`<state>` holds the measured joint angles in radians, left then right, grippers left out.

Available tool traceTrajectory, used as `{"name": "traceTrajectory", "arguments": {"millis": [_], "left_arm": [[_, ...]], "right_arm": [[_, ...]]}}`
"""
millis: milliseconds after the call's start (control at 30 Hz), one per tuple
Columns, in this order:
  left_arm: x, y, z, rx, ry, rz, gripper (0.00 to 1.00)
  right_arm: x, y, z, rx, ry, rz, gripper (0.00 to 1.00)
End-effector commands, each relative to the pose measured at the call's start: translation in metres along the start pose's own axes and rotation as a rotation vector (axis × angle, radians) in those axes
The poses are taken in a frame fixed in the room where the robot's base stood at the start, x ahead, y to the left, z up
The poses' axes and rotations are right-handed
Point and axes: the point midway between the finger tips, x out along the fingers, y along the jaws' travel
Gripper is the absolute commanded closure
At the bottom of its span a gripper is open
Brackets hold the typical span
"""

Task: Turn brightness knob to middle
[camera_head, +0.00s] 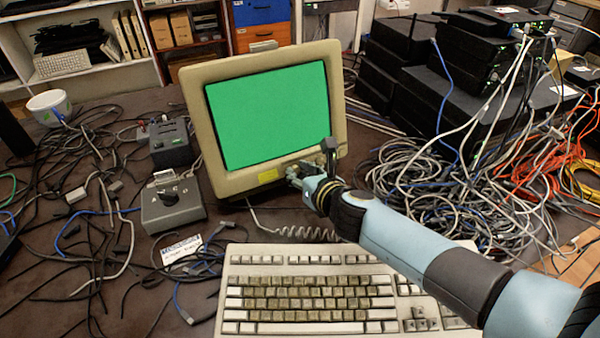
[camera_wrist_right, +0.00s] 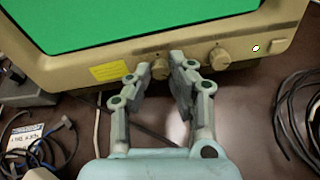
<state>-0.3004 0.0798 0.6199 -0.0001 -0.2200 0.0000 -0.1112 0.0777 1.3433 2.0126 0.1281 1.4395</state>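The beige monitor (camera_head: 262,183) has a lit green screen and stands behind the keyboard. In the right wrist view its lower bezel carries a left knob (camera_wrist_right: 160,69) and a right knob (camera_wrist_right: 220,58). Their labels are too small to read, so I cannot tell which is brightness. My right gripper (camera_head: 300,172) is at the bezel's lower right. In the right wrist view my right gripper (camera_wrist_right: 161,70) has one finger on each side of the left knob, with its tips close to it. I cannot tell whether they touch it. The right knob stands free. My left gripper is not in view.
A beige keyboard (camera_head: 310,295) lies in front of the monitor. A grey switch box (camera_head: 172,205) and loose cables are on the left. Stacked black network devices (camera_head: 470,85) and a cable heap (camera_head: 430,180) are on the right.

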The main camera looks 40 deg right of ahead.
Motion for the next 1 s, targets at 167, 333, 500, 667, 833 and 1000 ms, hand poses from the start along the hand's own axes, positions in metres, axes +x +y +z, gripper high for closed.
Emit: {"name": "traceTrajectory", "arguments": {"millis": [167, 333, 500, 667, 833, 1000], "left_arm": [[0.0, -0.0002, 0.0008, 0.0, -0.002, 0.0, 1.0], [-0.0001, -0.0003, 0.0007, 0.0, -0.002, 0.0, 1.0], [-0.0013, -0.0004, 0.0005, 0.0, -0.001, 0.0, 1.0], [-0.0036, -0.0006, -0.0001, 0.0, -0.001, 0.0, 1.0], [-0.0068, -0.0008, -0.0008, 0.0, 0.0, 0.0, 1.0], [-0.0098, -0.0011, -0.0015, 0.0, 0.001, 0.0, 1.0]], "right_arm": [[-0.0001, -0.0003, -0.0001, 0.0, 0.0, -0.001, 1.0], [-0.0001, -0.0003, -0.0001, -0.005, 0.0, -0.001, 1.0], [-0.0002, -0.0002, 0.0, -0.041, 0.001, -0.005, 1.0], [-0.0004, -0.0002, 0.0, -0.124, 0.001, -0.013, 1.0], [-0.0004, 0.0001, 0.0003, -0.261, 0.001, -0.025, 1.0], [-0.0003, 0.0005, 0.0002, -0.42, 0.001, -0.04, 1.0]]}}
